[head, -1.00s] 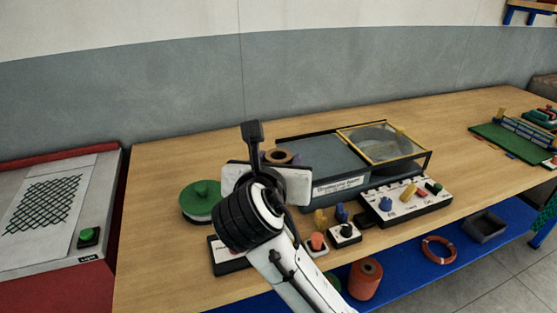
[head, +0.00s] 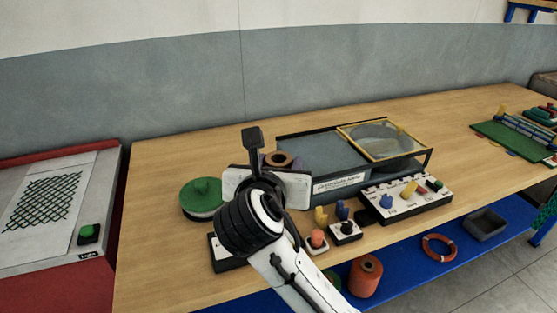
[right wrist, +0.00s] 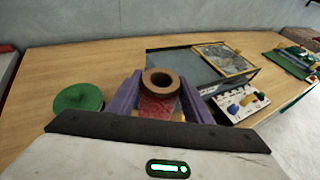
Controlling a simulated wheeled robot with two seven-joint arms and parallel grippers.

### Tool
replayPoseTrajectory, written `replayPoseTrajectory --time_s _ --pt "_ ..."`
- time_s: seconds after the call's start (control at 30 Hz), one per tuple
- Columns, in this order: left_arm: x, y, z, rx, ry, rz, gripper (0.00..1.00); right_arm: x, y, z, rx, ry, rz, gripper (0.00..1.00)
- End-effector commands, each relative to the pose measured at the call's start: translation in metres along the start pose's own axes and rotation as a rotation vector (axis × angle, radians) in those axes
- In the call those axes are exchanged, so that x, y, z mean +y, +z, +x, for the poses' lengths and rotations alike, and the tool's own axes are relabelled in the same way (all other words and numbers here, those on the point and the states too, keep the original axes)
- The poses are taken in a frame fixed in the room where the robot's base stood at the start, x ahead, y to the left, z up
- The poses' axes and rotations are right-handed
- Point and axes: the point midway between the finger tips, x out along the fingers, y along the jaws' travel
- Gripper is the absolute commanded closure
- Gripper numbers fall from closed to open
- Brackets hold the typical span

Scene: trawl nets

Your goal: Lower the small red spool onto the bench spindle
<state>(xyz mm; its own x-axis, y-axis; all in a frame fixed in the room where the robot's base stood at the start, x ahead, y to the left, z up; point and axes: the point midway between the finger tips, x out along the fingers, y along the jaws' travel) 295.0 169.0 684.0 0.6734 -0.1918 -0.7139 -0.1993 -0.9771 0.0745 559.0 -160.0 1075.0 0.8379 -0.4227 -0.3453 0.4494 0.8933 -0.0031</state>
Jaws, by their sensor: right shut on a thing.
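The small red spool (right wrist: 158,104) is held upright between the purple fingers of my right gripper (right wrist: 160,88), seen in the right wrist view. Its brown ring-shaped top with a dark centre hole faces up. In the head view only the spool's brown top (head: 279,159) shows above my white right wrist, left of the grey glass-lidded box. My gripper is shut on the spool over the wooden bench (head: 150,240). The spool's lower end is hidden, and I cannot make out the bench spindle. My left gripper is not in view.
The grey box (head: 318,158) is to the right, with a white control panel (head: 407,203) in front. The back left bench is clear.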

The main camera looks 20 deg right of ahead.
Motion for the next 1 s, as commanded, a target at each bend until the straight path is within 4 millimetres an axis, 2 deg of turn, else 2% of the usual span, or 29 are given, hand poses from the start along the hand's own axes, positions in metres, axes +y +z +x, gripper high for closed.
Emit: replayPoseTrajectory --time_s 1.0 --pt "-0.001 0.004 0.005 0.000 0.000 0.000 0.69 0.000 -0.034 0.013 0.000 -0.001 0.000 0.79"
